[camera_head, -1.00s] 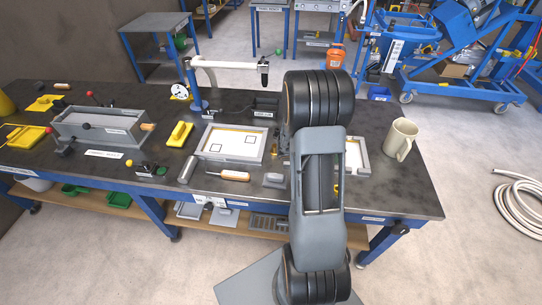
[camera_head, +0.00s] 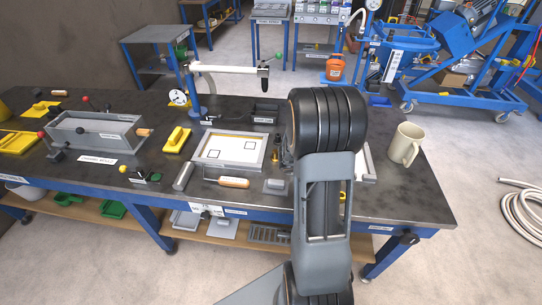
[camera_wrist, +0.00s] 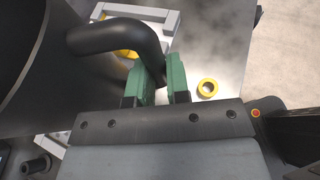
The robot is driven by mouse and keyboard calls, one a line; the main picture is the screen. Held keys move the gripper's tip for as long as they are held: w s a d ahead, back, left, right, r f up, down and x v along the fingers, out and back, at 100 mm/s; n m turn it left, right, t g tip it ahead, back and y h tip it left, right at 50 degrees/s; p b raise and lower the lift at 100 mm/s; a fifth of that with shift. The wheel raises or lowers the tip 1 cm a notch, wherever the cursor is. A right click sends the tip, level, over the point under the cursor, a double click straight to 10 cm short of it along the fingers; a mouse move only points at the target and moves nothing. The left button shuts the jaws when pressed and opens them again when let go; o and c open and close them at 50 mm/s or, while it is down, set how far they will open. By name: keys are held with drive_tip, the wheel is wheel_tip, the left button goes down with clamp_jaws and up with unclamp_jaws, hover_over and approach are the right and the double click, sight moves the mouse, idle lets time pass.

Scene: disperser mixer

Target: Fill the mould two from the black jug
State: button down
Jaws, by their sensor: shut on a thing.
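In the wrist view my gripper (camera_wrist: 160,85) has its green fingers shut on the curved black handle (camera_wrist: 115,38) of the black jug. The jug's dark body (camera_wrist: 40,60) fills the upper left of that view; its spout and contents do not show. A grey frame mould (camera_wrist: 165,20) lies beyond the handle, partly hidden by it. In the head view a grey mould frame (camera_head: 206,160) lies on the bench, and part of another (camera_head: 368,167) shows right of my arm. I cannot tell which is mould two. My arm hides the gripper and jug there.
A beige mug (camera_head: 405,145) stands near the bench's right end. A yellow ring (camera_wrist: 208,88) lies on the bench right of my fingers. A stand with a white arm (camera_head: 230,69) rises behind the left mould. A wooden-handled tool (camera_head: 234,183) lies at the front.

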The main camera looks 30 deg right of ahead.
drive_tip(key=shift+r, duration=0.15)
drive_tip(key=shift+r+p, duration=1.65)
drive_tip(key=shift+r, duration=0.25)
